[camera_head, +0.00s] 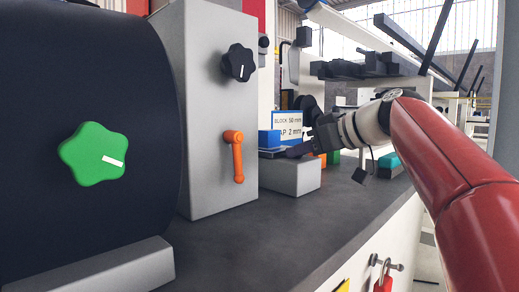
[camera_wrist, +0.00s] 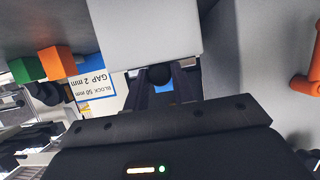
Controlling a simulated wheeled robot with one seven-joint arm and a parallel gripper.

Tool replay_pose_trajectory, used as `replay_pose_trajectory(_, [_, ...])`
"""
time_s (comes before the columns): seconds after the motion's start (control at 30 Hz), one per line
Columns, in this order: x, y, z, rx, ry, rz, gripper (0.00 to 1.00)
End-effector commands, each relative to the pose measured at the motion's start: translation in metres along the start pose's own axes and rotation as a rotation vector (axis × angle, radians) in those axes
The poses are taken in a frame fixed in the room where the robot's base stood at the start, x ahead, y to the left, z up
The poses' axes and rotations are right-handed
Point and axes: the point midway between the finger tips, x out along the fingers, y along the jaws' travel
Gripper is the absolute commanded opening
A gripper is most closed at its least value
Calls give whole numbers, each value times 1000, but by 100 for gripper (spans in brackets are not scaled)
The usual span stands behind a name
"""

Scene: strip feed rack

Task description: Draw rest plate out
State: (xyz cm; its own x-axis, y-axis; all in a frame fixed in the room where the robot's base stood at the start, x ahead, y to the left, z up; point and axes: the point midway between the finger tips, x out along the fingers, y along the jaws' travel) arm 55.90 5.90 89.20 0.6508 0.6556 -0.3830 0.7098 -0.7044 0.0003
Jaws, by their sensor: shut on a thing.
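I take the knob to be the handle of the rest plate; the plate itself is hidden or cannot be told apart. In the head view my gripper (camera_head: 296,150) reaches in from the right, just above a light grey block (camera_head: 291,176) on the bench. This grey block also fills the top middle of the wrist view (camera_wrist: 145,35).
A sign (camera_head: 287,126) reading block 50 mm, gap 2 mm stands behind. Orange (camera_wrist: 57,60) and green (camera_wrist: 26,70) blocks lie beside the grey block. A grey housing with an orange lever (camera_head: 235,155) stands left. The dark bench top (camera_head: 250,240) is clear in front.

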Motion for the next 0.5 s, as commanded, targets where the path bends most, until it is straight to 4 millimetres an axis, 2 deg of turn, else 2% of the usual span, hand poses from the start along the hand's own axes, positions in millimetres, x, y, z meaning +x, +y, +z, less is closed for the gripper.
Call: replay_pose_trajectory(0.5, [-6, 0, 2, 1, 1, 2, 9])
